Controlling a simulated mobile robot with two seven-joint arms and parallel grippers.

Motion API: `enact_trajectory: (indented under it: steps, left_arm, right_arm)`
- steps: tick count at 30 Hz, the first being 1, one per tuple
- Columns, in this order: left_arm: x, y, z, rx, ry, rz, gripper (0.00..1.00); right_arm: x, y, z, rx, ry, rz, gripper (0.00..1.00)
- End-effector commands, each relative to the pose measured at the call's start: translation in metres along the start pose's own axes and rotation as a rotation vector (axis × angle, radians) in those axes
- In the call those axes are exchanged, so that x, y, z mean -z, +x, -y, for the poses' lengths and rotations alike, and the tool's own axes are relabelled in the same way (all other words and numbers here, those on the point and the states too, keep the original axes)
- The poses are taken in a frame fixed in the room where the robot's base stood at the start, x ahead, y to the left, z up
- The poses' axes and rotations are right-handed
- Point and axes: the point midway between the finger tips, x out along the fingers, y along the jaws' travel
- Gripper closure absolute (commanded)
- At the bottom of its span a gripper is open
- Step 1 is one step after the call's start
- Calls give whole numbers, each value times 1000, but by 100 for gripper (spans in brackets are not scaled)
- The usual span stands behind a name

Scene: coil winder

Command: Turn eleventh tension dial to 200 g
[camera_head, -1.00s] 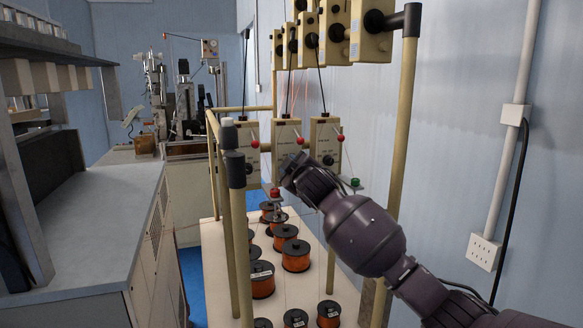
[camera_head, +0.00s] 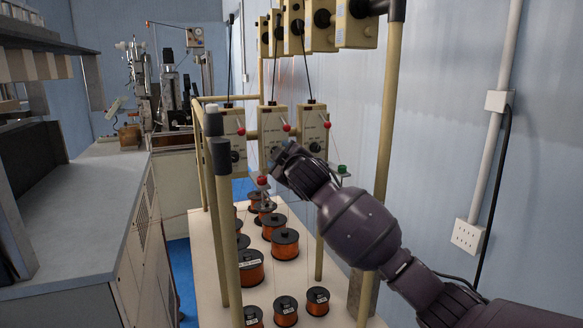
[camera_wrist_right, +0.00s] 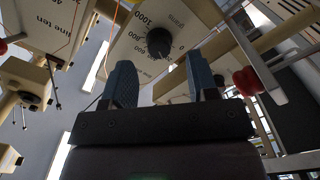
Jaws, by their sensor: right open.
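A cream tension box (camera_head: 272,122) is the middle one of three in the lower row in the head view. My right gripper (camera_head: 277,158) is at its lower front, and my wrist hides part of it. In the right wrist view the open gripper (camera_wrist_right: 162,72) points at a box face with a black round dial (camera_wrist_right: 159,43). The dial lies just beyond and between the two fingertips, with nothing held. Scale marks 1000, 800 and 600 show around it; the 200 mark cannot be made out. The neighbouring box at left (camera_wrist_right: 45,30) bears text ending in "ine ten". My left gripper is out of view.
Wire spools (camera_head: 285,243) stand on the pale table (camera_head: 208,262) below. Rack posts (camera_head: 385,150) rise near my right arm, and upper boxes (camera_head: 357,28) hang above. A red knob (camera_wrist_right: 248,80) is right of the gripper. A grey bench (camera_head: 90,215) stands left.

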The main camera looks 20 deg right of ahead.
Motion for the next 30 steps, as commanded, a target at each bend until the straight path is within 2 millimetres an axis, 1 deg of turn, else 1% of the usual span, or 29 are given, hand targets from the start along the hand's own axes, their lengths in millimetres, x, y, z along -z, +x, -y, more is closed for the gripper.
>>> enact_trajectory:
  steps: [1, 9, 15, 21, 30]
  left_arm:
    - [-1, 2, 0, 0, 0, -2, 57]
    - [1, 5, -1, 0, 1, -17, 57]
    - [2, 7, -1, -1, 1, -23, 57]
    - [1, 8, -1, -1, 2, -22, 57]
    - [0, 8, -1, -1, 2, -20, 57]
  right_arm:
    - [-1, -8, 1, -1, 0, -1, 46]
    - [-1, -48, 1, 0, -2, 0, 46]
    - [-1, -70, 0, 0, -1, 0, 46]
    - [0, -79, 0, 0, -1, 0, 46]
    - [0, -80, 0, 0, -1, 1, 46]
